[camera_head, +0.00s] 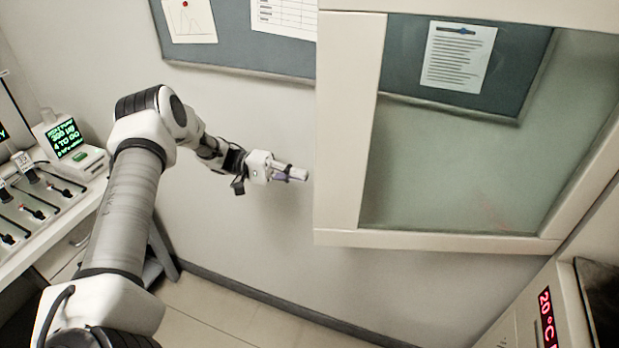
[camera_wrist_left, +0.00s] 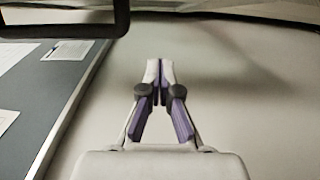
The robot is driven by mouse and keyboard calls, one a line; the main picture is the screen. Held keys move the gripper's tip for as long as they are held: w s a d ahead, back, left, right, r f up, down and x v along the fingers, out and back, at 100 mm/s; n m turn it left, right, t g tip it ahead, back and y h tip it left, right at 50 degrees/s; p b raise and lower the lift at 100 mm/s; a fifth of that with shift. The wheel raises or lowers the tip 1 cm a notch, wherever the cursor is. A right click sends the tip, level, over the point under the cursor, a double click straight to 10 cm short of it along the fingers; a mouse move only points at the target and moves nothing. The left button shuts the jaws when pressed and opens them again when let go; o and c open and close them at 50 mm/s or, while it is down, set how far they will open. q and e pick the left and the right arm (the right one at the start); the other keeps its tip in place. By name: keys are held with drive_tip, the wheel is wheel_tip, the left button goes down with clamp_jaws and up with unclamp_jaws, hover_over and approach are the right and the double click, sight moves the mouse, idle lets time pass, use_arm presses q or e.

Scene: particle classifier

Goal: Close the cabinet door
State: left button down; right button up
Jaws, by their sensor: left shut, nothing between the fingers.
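The cabinet door (camera_head: 345,140) is a pale-framed panel with a large glass pane. It stands open in the upper right of the head view, and the wall and notice board show through the glass. My left gripper (camera_head: 303,174) points right, its tips just left of the door's left edge in the picture. A narrow gap shows between them; the depth between them is hard to judge. In the left wrist view my left gripper (camera_wrist_left: 159,70) is shut, fingertips together and empty. My right gripper is not in view.
A unit with a red "20°C" display (camera_head: 548,318) stands at lower right. A bench with several small instruments and a green-lit screen (camera_head: 66,138) is at left. A notice board (camera_head: 235,45) hangs on the back wall. Clear floor (camera_head: 215,310) shows below my left arm.

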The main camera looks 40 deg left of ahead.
sight(331, 195)
use_arm(q)
drive_tip(key=d+p, duration=0.1)
drive_tip(key=d, duration=0.2)
drive_tip(key=d+p, duration=0.2)
drive_tip(key=d, duration=0.1)
drive_tip(key=s+d+p, duration=0.1)
drive_tip(key=d, duration=0.3)
drive_tip(key=shift+s+r+p, duration=0.1)
drive_tip(key=shift+p, duration=0.2)
